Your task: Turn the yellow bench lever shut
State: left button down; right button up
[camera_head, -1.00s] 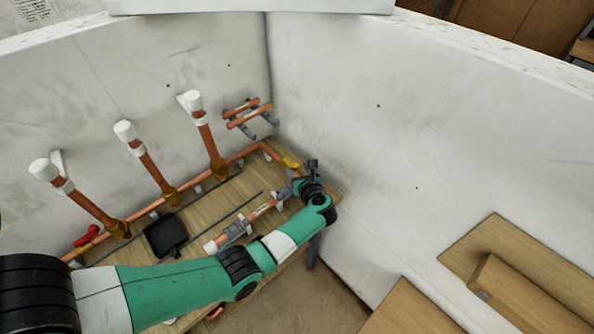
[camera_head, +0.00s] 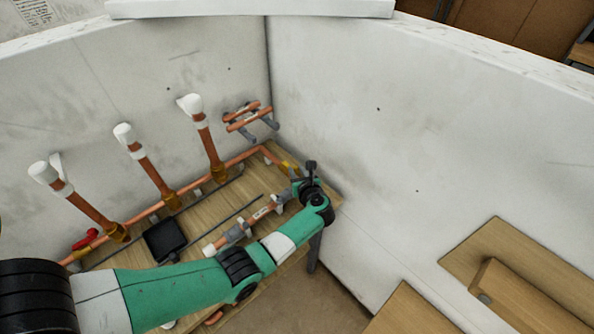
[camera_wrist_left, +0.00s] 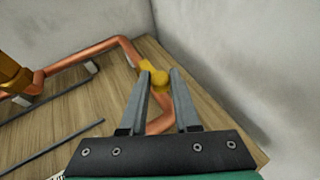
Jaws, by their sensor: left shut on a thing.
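The yellow bench lever (camera_head: 287,167) is at the far right corner of the bench, on the copper pipe. It also shows in the left wrist view (camera_wrist_left: 158,78), with its yellow knob between my fingertips. My left gripper (camera_head: 295,174) is shut on it, one grey finger (camera_wrist_left: 137,100) on each side. The copper pipe bends below the lever and passes between the fingers. The gripper and wrist partly hide the lever in the head view. My right gripper is in neither view.
A wooden bench (camera_head: 213,207) carries the pipe run, with upright copper pipes (camera_head: 152,172) capped in white. A red lever (camera_head: 84,240) is at the left, a black square pad (camera_head: 164,238) in the middle. White walls (camera_head: 420,140) close the corner right beside my wrist.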

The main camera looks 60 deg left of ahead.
pick_arm(q)
jog(key=shift+s+r+p, duration=0.15)
jog(key=shift+s+p, duration=0.05)
jog(key=shift+p, duration=0.45)
jog(key=s+a+m+t+h+p, duration=0.1)
jog(key=s+m+t+h+p, duration=0.1)
jog(key=m+t+h+p, duration=0.1)
jog(key=s+a+m+t+h+p, duration=0.1)
jog(key=s+m+t+h+p, duration=0.1)
jog(key=m+t+h+p, duration=0.2)
jog(key=s+a+m+t+h+p, duration=0.1)
jog(key=s+m+t+h+p, duration=0.1)
jog(key=m+p, duration=0.3)
jog(key=shift+s+a+f+m+t+h, duration=0.1)
jog(key=shift+s+f+m+t+h, duration=0.1)
jog(key=shift+m+t+h, duration=0.25)
jog(key=shift+s+a+f+m+t+h, duration=0.1)
jog(key=shift+s+f+m+t+h, duration=0.1)
jog(key=shift+m+t+h, duration=0.2)
jog(key=shift+s+a+r+m+h+b, duration=0.15)
jog(key=shift+s+a+m+h+b, duration=0.1)
jog(key=shift+m+h+b, duration=0.5)
jog(key=shift+w, duration=0.1)
jog(key=c, duration=0.6)
grip_release()
jog(key=shift+r, duration=0.1)
jog(key=shift+c, duration=0.2)
